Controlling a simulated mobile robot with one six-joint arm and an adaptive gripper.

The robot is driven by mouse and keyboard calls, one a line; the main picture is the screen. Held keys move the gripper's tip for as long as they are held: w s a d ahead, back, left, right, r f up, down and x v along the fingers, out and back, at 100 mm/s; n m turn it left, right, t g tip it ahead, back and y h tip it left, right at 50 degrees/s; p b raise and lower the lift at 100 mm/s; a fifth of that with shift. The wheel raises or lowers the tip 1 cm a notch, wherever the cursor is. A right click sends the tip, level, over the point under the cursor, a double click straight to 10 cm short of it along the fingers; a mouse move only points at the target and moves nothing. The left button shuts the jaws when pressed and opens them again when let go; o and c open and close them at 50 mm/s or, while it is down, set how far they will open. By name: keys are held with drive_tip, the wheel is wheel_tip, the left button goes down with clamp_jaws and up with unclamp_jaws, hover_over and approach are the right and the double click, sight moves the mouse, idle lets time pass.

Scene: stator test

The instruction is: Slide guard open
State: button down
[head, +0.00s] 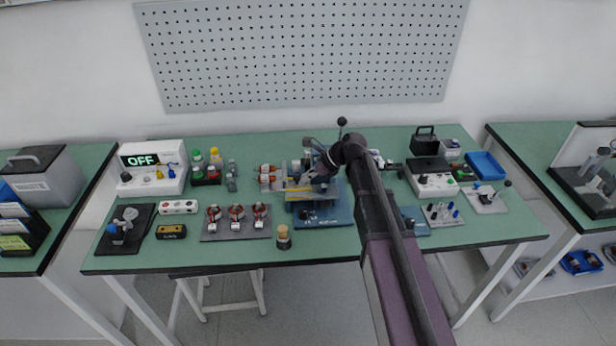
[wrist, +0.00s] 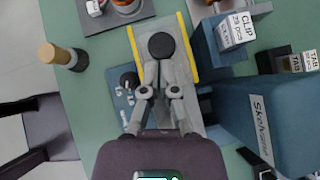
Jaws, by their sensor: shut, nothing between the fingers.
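The guard appears to be the grey panel with yellow edges (wrist: 185,60) in the wrist view. A round black knob (wrist: 161,45) shows just beyond my fingertips, over the panel; I cannot tell whether they touch it. In the head view the fixture with yellow edging (head: 300,190) stands on a blue base (head: 325,216) at mid-table, partly hidden by my arm. My gripper (head: 317,176) is over this fixture. In the wrist view my gripper (wrist: 159,68) has its fingers close together with nothing held.
A blue block (wrist: 275,120) and a box labelled CLIP (wrist: 232,35) stand close to the right of the panel in the wrist view. A cork-topped jar (head: 283,238) is near the front edge. A tray with several coils (head: 236,222) lies left of the fixture.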

sight(309, 185)
drive_tip(key=shift+a, duration=0.1)
drive_tip(key=shift+d, duration=0.5)
drive_tip(key=d, duration=0.3)
drive_tip(key=shift+s+d, duration=0.2)
drive_tip(key=shift+s, duration=0.05)
drive_tip(key=p+v, duration=0.7)
drive_tip(key=v, duration=0.2)
drive_tip(key=shift+d+r, duration=0.2)
drive_tip(key=shift+r, duration=0.2)
drive_tip(key=s+d+f+n+h, duration=0.2)
drive_tip(key=s+d+n+h, duration=0.2)
drive_tip(key=s+n, duration=0.5)
drive_tip(key=s+d+f+n+h, duration=0.3)
drive_tip(key=s+d+n+h, duration=0.2)
drive_tip(key=s+n, duration=0.4)
drive_tip(key=shift+s+d+f+n+g, duration=0.2)
drive_tip(key=shift+s+d+n+g, duration=0.15)
drive_tip(key=shift+d+n, duration=0.2)
